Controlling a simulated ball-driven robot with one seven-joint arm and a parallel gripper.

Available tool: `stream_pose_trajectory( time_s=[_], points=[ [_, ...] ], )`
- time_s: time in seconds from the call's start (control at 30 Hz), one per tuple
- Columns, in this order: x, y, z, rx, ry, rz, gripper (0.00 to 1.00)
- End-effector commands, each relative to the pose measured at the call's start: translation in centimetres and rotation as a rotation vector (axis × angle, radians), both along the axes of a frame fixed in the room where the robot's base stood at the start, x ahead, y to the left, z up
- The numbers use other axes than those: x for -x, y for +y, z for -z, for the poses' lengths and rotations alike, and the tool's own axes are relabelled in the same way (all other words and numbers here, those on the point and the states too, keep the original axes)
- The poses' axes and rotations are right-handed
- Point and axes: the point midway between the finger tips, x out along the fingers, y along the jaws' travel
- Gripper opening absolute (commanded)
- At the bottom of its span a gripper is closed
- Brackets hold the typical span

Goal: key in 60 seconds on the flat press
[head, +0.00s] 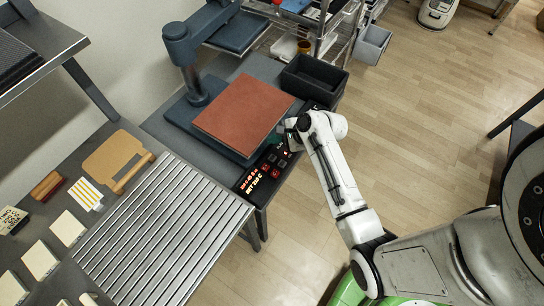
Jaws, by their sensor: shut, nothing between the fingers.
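The flat press (191,62) is blue-grey and stands on a dark bench, with its upper plate (239,33) swung to the back, clear of the lower plate. A flat red-brown pad (244,112) lies on the lower plate. A black control panel (256,186) with lit red digits and several red buttons (282,163) runs along the front right edge. The digits are too small to read surely. My gripper (291,142) is at the upper end of this panel, shut and empty. Its fingertips are mostly hidden, so I cannot tell whether they touch a button.
A black open bin (314,81) stands behind my gripper. A ribbed metal rack (160,230) is on the near bench, with pale square tiles (68,228) and a tan board (113,160) to its left. A wire shelf (326,32) stands at the back. The wooden floor at right is open.

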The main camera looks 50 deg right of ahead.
Motion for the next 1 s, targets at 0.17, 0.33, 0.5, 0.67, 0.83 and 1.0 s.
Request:
stream_pose_trajectory(
  time_s=[0.17,0.33,0.5,0.67,0.83,1.0],
  points=[
    [0.0,0.0,1.1,0.000,0.001,0.001,0.00],
    [0.0,0.0,2.8,0.000,0.000,0.002,0.00],
    [0.0,0.0,4.7,0.000,0.001,0.001,0.00],
    [0.0,0.0,6.4,0.000,0.000,0.002,0.00],
    [0.0,0.0,7.9,0.000,0.002,0.001,0.00],
    [0.0,0.0,8.7,0.001,0.001,0.001,0.00]
  ],
)
